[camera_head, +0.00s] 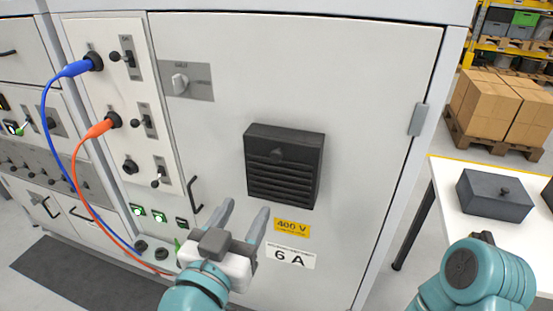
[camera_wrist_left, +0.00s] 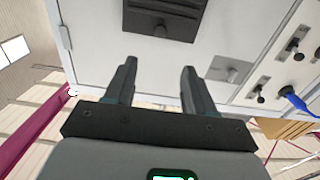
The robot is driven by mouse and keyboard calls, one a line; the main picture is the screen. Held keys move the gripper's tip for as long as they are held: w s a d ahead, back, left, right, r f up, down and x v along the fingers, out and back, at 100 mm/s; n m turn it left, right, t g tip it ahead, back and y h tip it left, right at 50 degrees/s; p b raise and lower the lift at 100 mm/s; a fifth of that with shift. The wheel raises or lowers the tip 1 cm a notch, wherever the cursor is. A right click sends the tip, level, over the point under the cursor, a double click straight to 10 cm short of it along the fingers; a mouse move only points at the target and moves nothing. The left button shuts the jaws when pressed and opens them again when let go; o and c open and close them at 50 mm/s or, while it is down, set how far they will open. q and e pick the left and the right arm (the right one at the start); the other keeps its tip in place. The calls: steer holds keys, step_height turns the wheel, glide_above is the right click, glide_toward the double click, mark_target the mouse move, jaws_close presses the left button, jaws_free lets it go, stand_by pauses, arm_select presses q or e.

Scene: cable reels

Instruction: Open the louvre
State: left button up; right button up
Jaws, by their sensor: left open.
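The louvre (camera_head: 284,185) is a dark, slatted box on the light grey cabinet door, with a small knob (camera_head: 277,153) near its top. In the left wrist view the louvre (camera_wrist_left: 178,12) is at the top edge and partly cut off, its knob (camera_wrist_left: 160,29) low on the part that shows. My left gripper (camera_head: 246,208) is open and empty, below and left of the louvre in the head view, apart from it. In the left wrist view its two fingers (camera_wrist_left: 159,68) point toward the louvre. My right gripper is not in view; only a teal arm part shows at lower right.
A rotary switch (camera_head: 180,83) sits upper left of the louvre. Blue (camera_head: 44,115) and orange (camera_head: 75,160) cables hang from the panel at left. A white table (camera_head: 470,232) with dark boxes (camera_head: 494,195) stands right. Yellow (camera_head: 292,228) and white labels lie below the louvre.

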mark_target(275, 158)
arm_select(q)
steer(key=p+x, duration=0.7)
steer(key=x, duration=0.8)
steer(key=shift+w+d, duration=0.15)
steer(key=shift+w, duration=0.35)
jaws_close()
steer(key=shift+f, duration=0.1)
